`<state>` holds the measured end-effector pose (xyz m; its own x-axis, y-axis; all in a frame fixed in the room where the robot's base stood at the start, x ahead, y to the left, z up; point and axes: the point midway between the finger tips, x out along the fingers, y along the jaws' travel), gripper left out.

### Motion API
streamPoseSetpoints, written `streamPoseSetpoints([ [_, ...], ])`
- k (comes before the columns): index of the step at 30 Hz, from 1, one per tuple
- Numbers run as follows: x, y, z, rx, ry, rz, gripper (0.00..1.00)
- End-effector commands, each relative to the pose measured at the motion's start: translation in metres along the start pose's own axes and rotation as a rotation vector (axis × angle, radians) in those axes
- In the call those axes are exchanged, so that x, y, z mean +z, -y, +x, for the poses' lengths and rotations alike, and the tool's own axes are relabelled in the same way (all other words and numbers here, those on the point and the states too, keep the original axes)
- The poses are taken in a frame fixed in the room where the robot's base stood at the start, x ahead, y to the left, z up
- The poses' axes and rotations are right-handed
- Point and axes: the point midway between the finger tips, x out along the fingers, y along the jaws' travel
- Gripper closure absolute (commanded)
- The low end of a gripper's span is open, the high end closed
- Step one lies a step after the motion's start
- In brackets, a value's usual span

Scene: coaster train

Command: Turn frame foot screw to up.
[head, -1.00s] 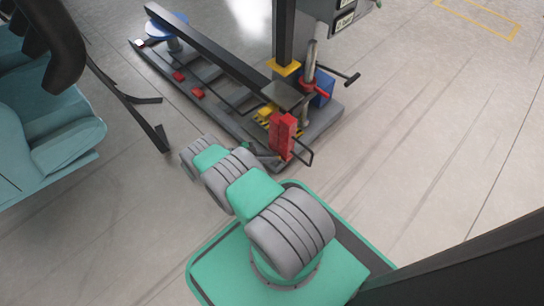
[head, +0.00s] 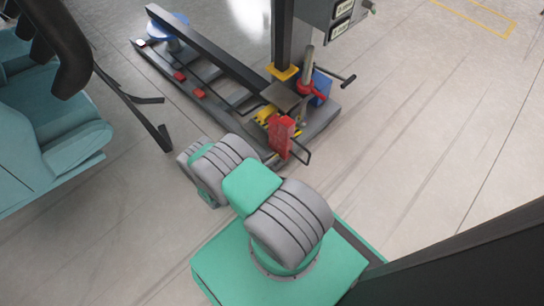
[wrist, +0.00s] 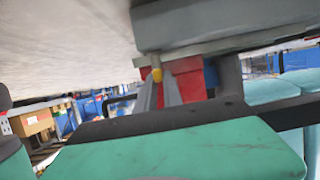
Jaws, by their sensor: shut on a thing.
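A red block (wrist: 188,78) stands just behind the fingers, under a grey beam (wrist: 205,22). In the head view my arm hides the gripper and the screw. The red block (head: 281,135) there leans at the near end of the grey base frame (head: 320,122).
A blue round pad (head: 166,25) is at the frame's far end. A dark post (head: 283,35) and a grey control box (head: 330,15) rise above the frame. Teal train seats (head: 60,140) with dark bars are at the left.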

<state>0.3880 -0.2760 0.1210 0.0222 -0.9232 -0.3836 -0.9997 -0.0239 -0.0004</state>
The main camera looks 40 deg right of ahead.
Motion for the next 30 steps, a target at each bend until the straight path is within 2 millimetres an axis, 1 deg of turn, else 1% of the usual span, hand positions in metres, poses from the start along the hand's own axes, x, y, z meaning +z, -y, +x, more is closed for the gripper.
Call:
streamPoseSetpoints([
  [14,-0.0015,-0.0011,0.0009,-0.017,-0.005,-0.008,1.00],
  [15,-0.0015,-0.0011,0.0008,-0.016,-0.005,-0.008,0.87],
  [22,-0.0004,0.0002,-0.0006,-0.020,-0.003,-0.009,0.69],
  [23,-0.0003,0.0003,-0.0007,-0.020,-0.003,-0.009,0.67],
  [30,-0.0005,0.0006,-0.0023,-0.020,-0.002,-0.009,0.67],
])
